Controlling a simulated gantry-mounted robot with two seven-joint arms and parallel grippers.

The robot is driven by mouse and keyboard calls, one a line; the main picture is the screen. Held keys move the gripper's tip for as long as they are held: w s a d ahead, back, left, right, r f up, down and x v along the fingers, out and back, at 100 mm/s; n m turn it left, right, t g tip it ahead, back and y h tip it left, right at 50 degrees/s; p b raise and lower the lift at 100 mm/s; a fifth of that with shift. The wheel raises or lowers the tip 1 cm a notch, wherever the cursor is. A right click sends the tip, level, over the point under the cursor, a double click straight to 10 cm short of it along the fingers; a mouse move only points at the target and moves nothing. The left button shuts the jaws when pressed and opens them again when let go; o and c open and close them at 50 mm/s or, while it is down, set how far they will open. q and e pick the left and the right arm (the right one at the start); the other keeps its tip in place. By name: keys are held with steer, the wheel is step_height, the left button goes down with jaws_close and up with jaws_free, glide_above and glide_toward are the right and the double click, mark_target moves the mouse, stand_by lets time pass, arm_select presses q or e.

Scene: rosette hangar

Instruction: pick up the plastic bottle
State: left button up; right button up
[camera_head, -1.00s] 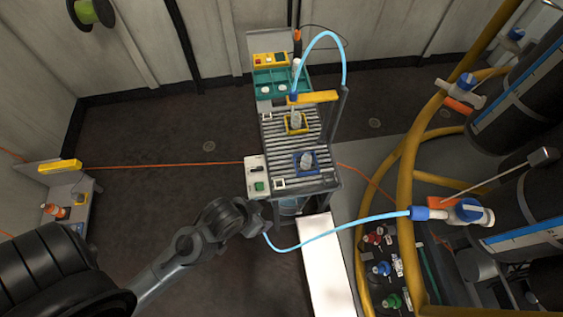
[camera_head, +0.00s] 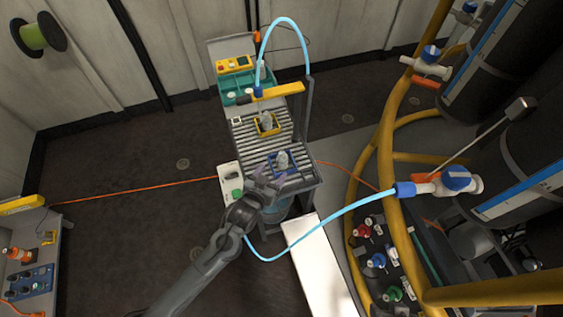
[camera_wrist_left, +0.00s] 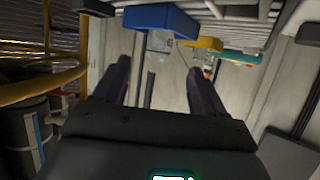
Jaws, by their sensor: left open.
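A small clear plastic bottle (camera_head: 282,159) stands in a blue holder (camera_head: 273,169) at the near end of the roller conveyor. A second clear bottle (camera_head: 266,118) stands in a yellow holder (camera_head: 257,129) farther back. My left gripper (camera_head: 269,178) is open and empty, just in front of the blue holder. In the left wrist view, the open fingers of my left gripper (camera_wrist_left: 161,82) point toward the blue holder (camera_wrist_left: 160,18). A faint clear shape shows beyond them, too unclear to name surely. My right gripper is not in view.
The roller conveyor (camera_head: 250,145) has a control box (camera_head: 230,182) on its near left side. A light blue hose (camera_head: 330,233) loops below my gripper toward a valve. Yellow pipes (camera_head: 388,170) and dark tanks stand at the right. Floor to the left is mostly clear.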

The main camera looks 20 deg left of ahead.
mark_target(280, 160)
arm_select(q)
steer(key=b+x, duration=0.1)
steer(key=x, duration=0.3)
steer(key=shift+w+d, duration=0.1)
steer(key=shift+w, duration=0.05)
steer(key=shift+r+b+x, duration=0.15)
steer(key=shift+b+x, duration=0.55)
steer(key=shift+x, duration=0.6)
steer(key=shift+r+b+x, duration=0.15)
steer(key=shift+b+x, duration=0.5)
steer(key=shift+x, duration=0.6)
steer(key=shift+w, duration=0.1)
steer(key=c, duration=1)
